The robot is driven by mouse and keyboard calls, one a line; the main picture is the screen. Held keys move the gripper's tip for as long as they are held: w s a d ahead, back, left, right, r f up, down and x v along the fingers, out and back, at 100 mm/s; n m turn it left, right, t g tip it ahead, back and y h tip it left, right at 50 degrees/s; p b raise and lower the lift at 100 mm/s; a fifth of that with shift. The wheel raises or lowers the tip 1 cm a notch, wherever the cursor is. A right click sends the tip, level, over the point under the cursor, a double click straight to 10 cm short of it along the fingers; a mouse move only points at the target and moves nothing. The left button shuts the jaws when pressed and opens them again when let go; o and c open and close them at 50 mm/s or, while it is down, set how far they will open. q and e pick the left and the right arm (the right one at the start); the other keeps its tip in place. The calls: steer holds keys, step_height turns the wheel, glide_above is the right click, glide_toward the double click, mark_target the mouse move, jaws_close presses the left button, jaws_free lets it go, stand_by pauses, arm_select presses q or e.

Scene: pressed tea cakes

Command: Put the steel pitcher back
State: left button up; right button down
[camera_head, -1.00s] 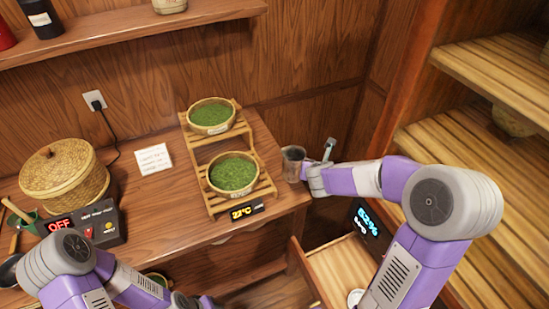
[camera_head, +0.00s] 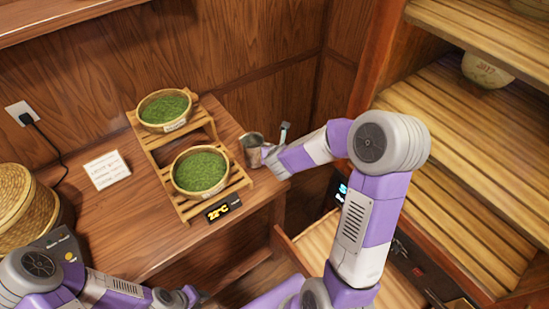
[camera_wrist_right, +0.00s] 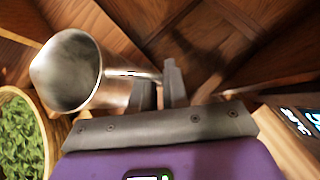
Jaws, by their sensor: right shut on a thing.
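The steel pitcher (camera_head: 252,152) is at the right end of the wooden counter, beside the slatted rack. In the right wrist view the pitcher (camera_wrist_right: 78,75) is large at left, its open mouth facing the camera and its handle reaching to my fingers. My right gripper (camera_wrist_right: 162,92) is shut on that handle. In the head view the right gripper (camera_head: 268,158) is small and partly covered by its arm. I cannot tell whether the pitcher touches the counter. My left gripper (camera_head: 188,298) is low at the bottom edge, before the counter; its fingers are unclear.
The rack (camera_head: 242,180) bears two baskets of green tea leaves (camera_head: 201,170) (camera_head: 165,108) close left of the pitcher. A woven steamer (camera_head: 20,212) stands at left. An open drawer (camera_head: 318,238) juts out below; shelves (camera_head: 450,120) stand at right.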

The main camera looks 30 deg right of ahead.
steer(key=shift+w+f, duration=0.1)
steer(key=shift+f, duration=0.8)
steer(key=shift+f+b, duration=0.1)
steer(key=shift+b, duration=0.2)
steer(key=c, duration=1.1)
jaws_free()
steer(key=shift+c, duration=0.2)
